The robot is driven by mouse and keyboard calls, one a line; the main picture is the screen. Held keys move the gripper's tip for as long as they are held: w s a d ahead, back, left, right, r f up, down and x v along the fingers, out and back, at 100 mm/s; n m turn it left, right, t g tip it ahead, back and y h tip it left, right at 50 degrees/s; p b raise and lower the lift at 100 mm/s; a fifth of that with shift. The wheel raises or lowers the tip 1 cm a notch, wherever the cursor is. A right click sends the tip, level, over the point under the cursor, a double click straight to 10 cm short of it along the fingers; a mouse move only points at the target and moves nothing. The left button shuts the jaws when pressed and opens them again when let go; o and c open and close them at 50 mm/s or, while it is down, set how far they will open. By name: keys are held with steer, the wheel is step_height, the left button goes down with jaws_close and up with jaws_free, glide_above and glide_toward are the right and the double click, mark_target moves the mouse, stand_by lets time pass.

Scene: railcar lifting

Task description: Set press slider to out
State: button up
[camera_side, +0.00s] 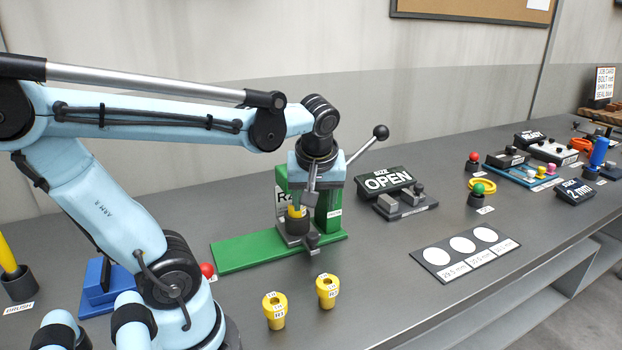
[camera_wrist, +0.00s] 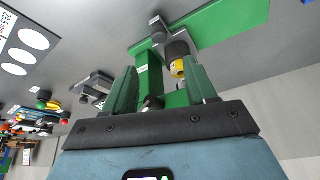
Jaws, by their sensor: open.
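The green press (camera_side: 265,252) stands on the bench, with its upright column partly hidden behind my gripper. A dark round holder (camera_side: 297,226) with a yellow piece (camera_side: 296,211) in it sits on the press base, also visible in the wrist view (camera_wrist: 177,50). A small grey block with a knob (camera_side: 312,241) sits at the base's front edge; its knob also shows in the wrist view (camera_wrist: 157,27). I cannot tell for sure which part is the slider. My gripper (camera_side: 303,203) is open above the holder; its green fingers (camera_wrist: 162,72) are apart in the wrist view.
A lever with a black ball (camera_side: 380,132) rises right of my wrist. Two yellow bushings (camera_side: 301,301) stand in front of the press. A size card with white circles (camera_side: 465,254) lies right; bench between is clear.

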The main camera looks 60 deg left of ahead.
mark_target(312, 235)
steer(key=shift+x, duration=5.95)
steer(key=shift+c, duration=0.4)
jaws_close()
